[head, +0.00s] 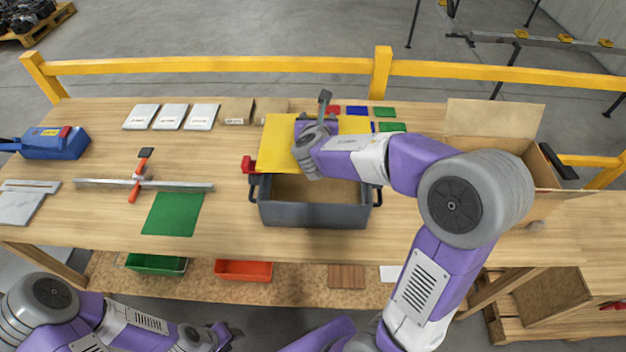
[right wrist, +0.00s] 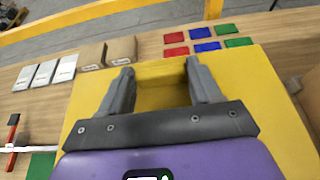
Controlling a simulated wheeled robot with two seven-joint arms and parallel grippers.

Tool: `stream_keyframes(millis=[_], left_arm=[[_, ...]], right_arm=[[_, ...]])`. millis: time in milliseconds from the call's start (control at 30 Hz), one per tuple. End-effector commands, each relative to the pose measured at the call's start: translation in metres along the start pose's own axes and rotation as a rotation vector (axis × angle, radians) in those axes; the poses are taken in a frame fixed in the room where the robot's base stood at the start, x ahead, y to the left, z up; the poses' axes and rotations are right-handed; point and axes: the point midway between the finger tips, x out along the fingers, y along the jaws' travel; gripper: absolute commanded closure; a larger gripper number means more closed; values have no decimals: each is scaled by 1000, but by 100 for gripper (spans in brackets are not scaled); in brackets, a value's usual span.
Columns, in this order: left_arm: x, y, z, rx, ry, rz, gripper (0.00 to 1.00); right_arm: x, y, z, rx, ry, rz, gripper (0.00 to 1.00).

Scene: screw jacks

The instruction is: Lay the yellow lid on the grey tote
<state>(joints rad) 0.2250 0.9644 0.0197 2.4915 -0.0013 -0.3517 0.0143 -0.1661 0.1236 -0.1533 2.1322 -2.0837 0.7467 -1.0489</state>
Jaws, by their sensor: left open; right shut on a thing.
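The grey tote (head: 313,215) stands on the wooden table, its brown interior showing at the front. The yellow lid (head: 275,146) is over the back part of the tote and reaches beyond it to the rear; I cannot tell whether it touches the rim. My right gripper, in the right wrist view (right wrist: 158,78), is shut on the lid's raised yellow block (right wrist: 163,93), with a finger on each side. My right arm hides the lid's right part in the head view. My left gripper (head: 226,334) is open and empty, low in front of the table.
A red part (head: 249,165) sits at the tote's left back corner. An open cardboard box (head: 493,123) stands to the right. A green mat (head: 173,214) and a bar clamp (head: 140,184) lie to the left. Cartons and coloured plates are behind the lid.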

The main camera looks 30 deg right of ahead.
Motion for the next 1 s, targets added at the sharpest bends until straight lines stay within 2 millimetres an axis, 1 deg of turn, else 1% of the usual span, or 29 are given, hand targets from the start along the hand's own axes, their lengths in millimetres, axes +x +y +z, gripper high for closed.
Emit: stream_keyframes(millis=[33,133,267,433,667,833,900,1000], left_arm=[[13,-5,-1,0,0,0,57],[22,-8,-1,0,1,0,57],[28,-10,-2,0,1,0,57],[40,-15,-2,0,1,0,57],[48,-18,-3,0,1,0,57],[59,-22,-3,0,1,0,57],[62,-23,-3,0,1,0,57],[63,-23,-3,0,1,0,57]], right_arm=[[5,0,-12,0,-2,1,79],[9,0,-20,0,-2,1,79],[12,0,-30,0,-1,0,79],[24,0,-57,-2,1,-1,79],[33,0,-78,-2,0,-1,79],[44,0,-106,-3,1,-2,79],[47,0,-113,-2,-1,-1,79],[49,0,-117,0,-1,0,79]])
